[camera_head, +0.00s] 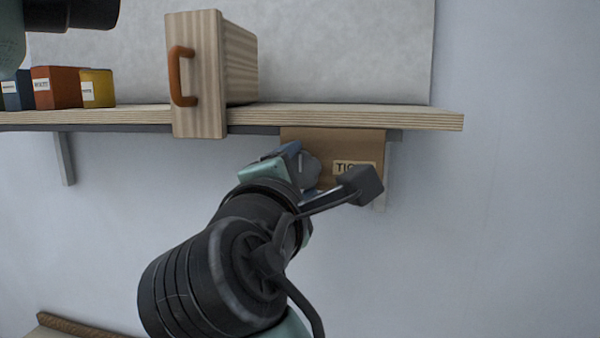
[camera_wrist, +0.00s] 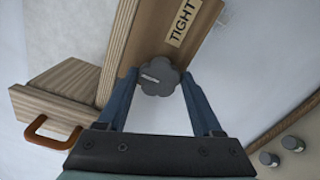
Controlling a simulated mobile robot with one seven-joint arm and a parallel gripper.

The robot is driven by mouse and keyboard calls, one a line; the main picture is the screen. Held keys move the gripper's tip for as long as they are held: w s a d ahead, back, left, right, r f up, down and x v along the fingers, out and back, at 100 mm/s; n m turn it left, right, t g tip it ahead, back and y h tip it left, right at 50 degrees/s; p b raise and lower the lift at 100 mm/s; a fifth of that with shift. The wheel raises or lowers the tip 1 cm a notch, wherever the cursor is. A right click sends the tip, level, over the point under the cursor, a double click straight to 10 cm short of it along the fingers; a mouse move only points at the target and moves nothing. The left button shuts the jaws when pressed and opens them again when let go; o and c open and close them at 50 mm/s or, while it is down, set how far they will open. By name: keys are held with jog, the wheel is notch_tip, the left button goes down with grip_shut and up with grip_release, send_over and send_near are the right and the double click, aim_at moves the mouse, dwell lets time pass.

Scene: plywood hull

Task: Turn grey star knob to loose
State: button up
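The grey star knob (camera_wrist: 160,79) sits on a brown panel (camera_wrist: 151,42) under the shelf. Its pale pointer mark lies left of its centre in the wrist view, on the shelf side. A label reading "TIGHT" (camera_wrist: 182,21) is on the panel; I see no "loose" label. My gripper (camera_wrist: 159,78) has one blue finger on each side of the knob, with almost no visible gap. I cannot tell whether they press on it. In the head view the knob (camera_head: 308,171) is partly hidden by my gripper (camera_head: 298,172), and the label (camera_head: 349,168) is partly covered.
A plywood shelf (camera_head: 350,116) runs just above the panel. A wooden drawer box (camera_head: 206,85) with an orange handle (camera_head: 176,76) juts past its front edge. Small blue, red and yellow boxes (camera_head: 57,88) stand at left. Grey cylinders (camera_wrist: 292,143) show at lower right in the wrist view.

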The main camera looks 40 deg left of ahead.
jog(key=shift+s+d, duration=0.1)
jog(key=b+v, duration=0.6)
jog(key=v, duration=0.6)
jog(key=shift+s+d, duration=0.2)
jog(key=shift+s, duration=0.1)
jog(key=shift+w, duration=0.1)
